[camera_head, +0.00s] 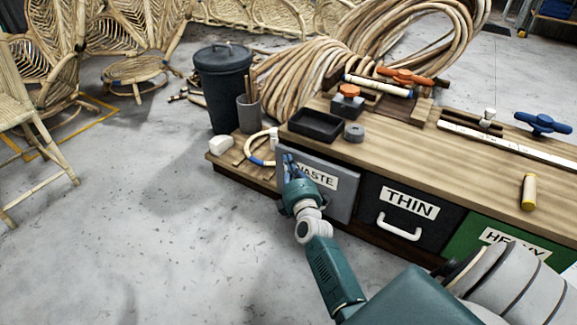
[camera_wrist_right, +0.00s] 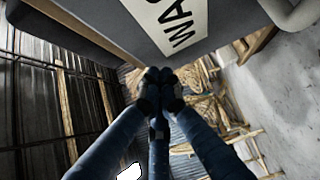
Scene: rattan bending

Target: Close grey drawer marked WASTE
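The grey drawer marked WASTE (camera_head: 345,207) is at the left end of the wooden workbench. Its front seems to stand slightly forward of the black THIN drawer, but the gap is hard to judge. My right gripper (camera_head: 289,163) is at the upper left of this front and covers part of the label. In the right wrist view the fingers of my right gripper (camera_wrist_right: 160,88) meet at their tips with nothing seen between them. The grey drawer panel (camera_wrist_right: 120,12) lies just above them there; I cannot tell whether they touch it. My left gripper is out of view.
The THIN drawer (camera_head: 375,218) and green HEAVY drawer (camera_head: 467,240) are to the right. A black tray (camera_head: 315,125) and an orange-topped block (camera_head: 347,103) sit on the bench. A dark bin (camera_head: 222,85) stands behind left. The floor (camera_head: 150,220) at left is clear.

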